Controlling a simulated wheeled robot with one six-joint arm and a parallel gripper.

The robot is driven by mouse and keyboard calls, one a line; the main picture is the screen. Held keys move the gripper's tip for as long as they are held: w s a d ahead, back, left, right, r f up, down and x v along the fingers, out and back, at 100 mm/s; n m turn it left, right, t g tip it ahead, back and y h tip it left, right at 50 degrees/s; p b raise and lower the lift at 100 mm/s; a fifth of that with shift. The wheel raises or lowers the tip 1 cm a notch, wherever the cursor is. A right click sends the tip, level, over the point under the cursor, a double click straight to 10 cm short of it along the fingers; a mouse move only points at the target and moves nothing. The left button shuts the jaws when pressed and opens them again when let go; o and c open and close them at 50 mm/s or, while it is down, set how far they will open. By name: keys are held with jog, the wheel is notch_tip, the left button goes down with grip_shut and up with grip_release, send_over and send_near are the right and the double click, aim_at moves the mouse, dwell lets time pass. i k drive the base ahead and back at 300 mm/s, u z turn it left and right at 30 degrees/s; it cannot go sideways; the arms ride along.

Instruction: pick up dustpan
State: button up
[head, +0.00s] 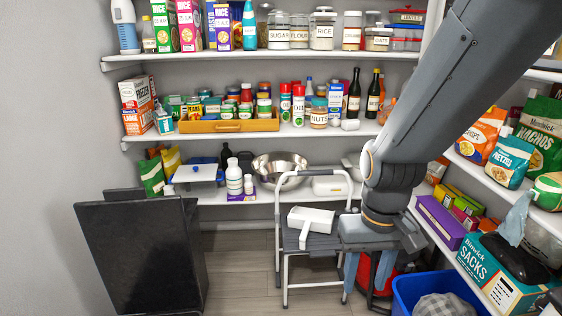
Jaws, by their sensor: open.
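A white dustpan (311,217) with a short handle pointing toward me lies on the dark top step of a folding step stool (283,203). My gripper (367,270) hangs just right of the dustpan, pointing down, with its two fingers spread apart. It appears open and empty. The gripper and the stool overlap in the picture, so I cannot tell the exact gap between the gripper and the dustpan. My arm hides part of the shelves behind.
Shelves with jars, cans and boxes line the back wall, and a right-hand shelf (470,272) holds snack bags and boxes. A blue bin (405,292) stands at lower right. A black box-shaped object (140,255) stands at left. The floor (242,270) between it and the stool is clear.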

aim_at(307, 220)
jog(key=u, duration=0.05)
jog(key=i, duration=1.4)
jog(key=z, duration=0.05)
